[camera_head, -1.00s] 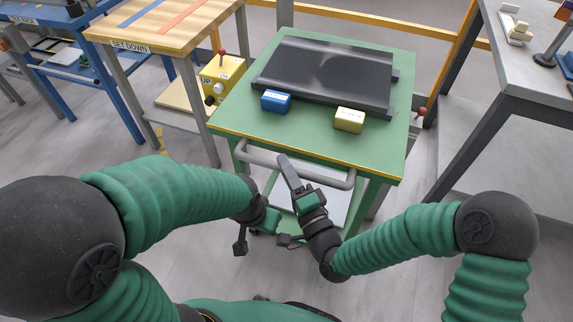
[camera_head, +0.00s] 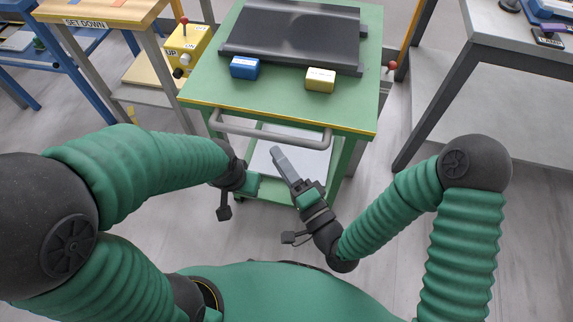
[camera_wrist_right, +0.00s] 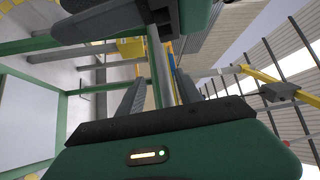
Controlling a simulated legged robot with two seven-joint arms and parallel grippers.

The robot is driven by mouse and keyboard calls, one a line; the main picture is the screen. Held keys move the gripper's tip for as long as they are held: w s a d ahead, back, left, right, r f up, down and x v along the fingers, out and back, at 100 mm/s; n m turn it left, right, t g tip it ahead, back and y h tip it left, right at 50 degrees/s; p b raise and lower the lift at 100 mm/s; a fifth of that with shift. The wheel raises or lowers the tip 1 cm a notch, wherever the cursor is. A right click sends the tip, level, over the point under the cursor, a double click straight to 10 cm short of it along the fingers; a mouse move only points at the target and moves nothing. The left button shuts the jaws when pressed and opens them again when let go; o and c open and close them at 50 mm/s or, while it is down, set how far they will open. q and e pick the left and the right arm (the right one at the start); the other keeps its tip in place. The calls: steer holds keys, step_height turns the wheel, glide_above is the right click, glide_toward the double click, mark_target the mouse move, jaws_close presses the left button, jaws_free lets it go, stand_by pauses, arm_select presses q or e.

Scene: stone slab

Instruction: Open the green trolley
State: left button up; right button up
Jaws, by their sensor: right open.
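The green trolley (camera_head: 190,95) stands ahead of me, with a grey bar handle (camera_head: 275,134) along its near side. My right gripper (camera_head: 275,152) is just on the near side of the handle, pointing towards it, and appears apart from it. In the right wrist view, its two fingers (camera_wrist_right: 158,95) are spread, with the grey handle bar (camera_wrist_right: 158,68) seen between them; contact cannot be told. My left gripper (camera_head: 238,182) is lower and to the left, near the trolley's front; its jaws are not clear.
A dark slab (camera_head: 292,35), a blue box (camera_head: 245,68) and a yellow box (camera_head: 320,80) lie on the trolley top. A yellow control box (camera_head: 185,45) stands left. A wooden "SET DOWN" table (camera_head: 100,12) is far left; a grey table (camera_head: 515,38) is right.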

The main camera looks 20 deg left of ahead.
steer(key=p+v, duration=0.2)
steer(key=v, duration=0.1)
steer(key=shift+s+d+f+p, duration=0.1)
steer(key=shift+s+d+p, duration=0.15)
steer(key=shift+p, duration=0.15)
